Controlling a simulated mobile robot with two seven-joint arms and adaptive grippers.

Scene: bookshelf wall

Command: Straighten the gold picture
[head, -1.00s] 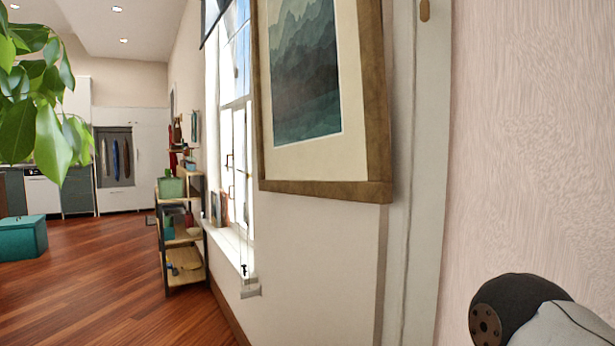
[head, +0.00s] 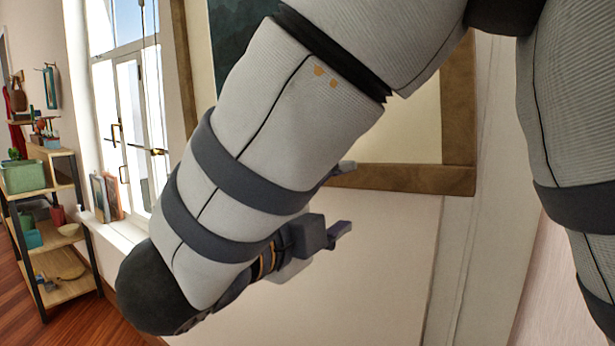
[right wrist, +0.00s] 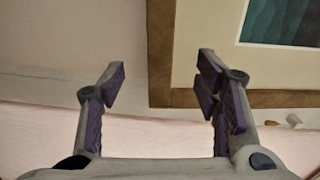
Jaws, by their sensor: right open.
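The picture has a brown-gold frame, a cream mat and a dark green mountain print. In the head view its lower right frame corner (head: 458,178) shows on the wall, while my right arm hides much of the rest. My right gripper (head: 343,200) is open at the frame's lower edge, one finger close to it and the other below. In the right wrist view the open, empty fingers (right wrist: 162,78) stand either side of a frame corner (right wrist: 160,92). I cannot tell whether they touch it. My left gripper is out of view.
A tall window (head: 130,120) is left of the picture, with small framed items on its sill. A shelf rack (head: 60,190) with pots and boxes stands farther left. A pale vertical trim (head: 480,250) runs right of the picture. The wall below the frame is bare.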

